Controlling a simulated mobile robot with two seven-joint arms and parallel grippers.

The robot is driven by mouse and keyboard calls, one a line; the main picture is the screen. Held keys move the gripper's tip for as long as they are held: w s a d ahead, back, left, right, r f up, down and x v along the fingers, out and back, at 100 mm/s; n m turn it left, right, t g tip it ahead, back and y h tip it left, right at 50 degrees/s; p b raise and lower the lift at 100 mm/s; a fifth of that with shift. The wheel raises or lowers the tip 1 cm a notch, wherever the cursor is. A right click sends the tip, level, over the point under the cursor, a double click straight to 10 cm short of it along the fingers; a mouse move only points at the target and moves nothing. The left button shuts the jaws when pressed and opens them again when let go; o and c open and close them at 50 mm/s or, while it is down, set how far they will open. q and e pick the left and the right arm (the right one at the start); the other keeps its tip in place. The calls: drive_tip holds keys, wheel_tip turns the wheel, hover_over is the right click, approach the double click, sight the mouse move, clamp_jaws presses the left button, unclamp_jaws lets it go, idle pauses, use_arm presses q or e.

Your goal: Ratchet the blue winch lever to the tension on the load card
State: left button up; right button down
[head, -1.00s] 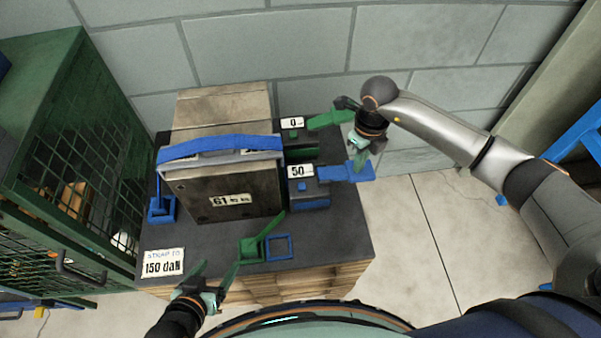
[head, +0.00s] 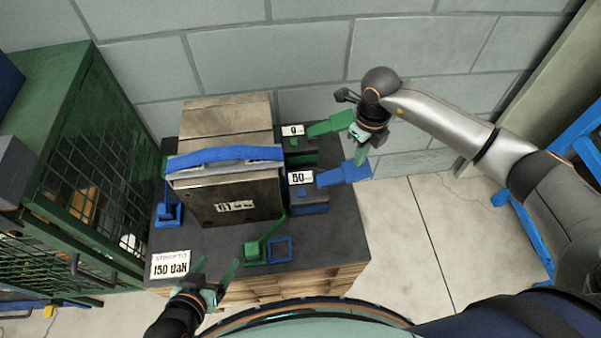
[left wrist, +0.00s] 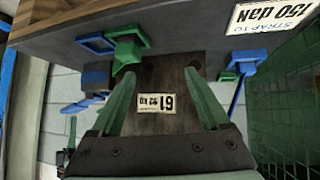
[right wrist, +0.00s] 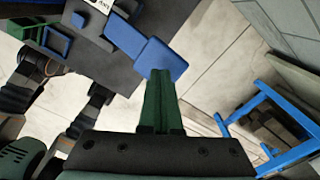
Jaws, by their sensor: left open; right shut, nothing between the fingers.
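The blue winch lever (head: 343,173) sticks out to the right from the blue winch (head: 310,203), whose display (head: 300,177) reads 50. The load card (head: 171,265) at the table's front left corner reads "STRAP TO 150 daN"; it also shows inverted in the left wrist view (left wrist: 272,17). My right gripper (head: 361,158) is shut and empty at the lever's outer end. In the right wrist view its fingertips overlap the edge of the blue lever (right wrist: 160,62); I cannot tell whether they touch. My left gripper (head: 216,270) is open and empty before the table's front edge.
A mould block (head: 237,206) stands under a blue strap (head: 228,154). A green winch lever (head: 330,124), with a display (head: 293,130) reading 0, sits behind the blue one. A green fitting (head: 257,251) and blue square outline (head: 281,249) are at the front. A green mesh cage (head: 95,150) stands left.

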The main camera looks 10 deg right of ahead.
sight(356, 171)
use_arm(q)
drive_tip(key=shift+f, duration=0.15)
idle(0.5)
wheel_tip(356, 171, down, 3)
drive_tip(key=b, duration=0.2)
drive_tip(key=shift+a+f+b, duration=0.1)
drive_tip(key=shift+b, duration=0.25)
use_arm(e)
wheel_tip(356, 171, down, 3)
drive_tip(key=shift+f, duration=0.15)
use_arm(q)
drive_tip(key=shift+f+b, duration=0.75)
drive_tip(key=shift+b, duration=0.4)
use_arm(e)
drive_tip(key=shift+f, duration=1.5)
use_arm(q)
drive_tip(key=shift+r, duration=0.1)
use_arm(e)
drive_tip(key=shift+r, duration=0.1)
use_arm(q)
drive_tip(key=shift+r, duration=0.1)
use_arm(e)
wheel_tip(356, 171, up, 6)
drive_tip(key=p, duration=0.5)
use_arm(q)
wheel_tip(356, 171, up, 4)
drive_tip(key=shift+r, duration=0.2)
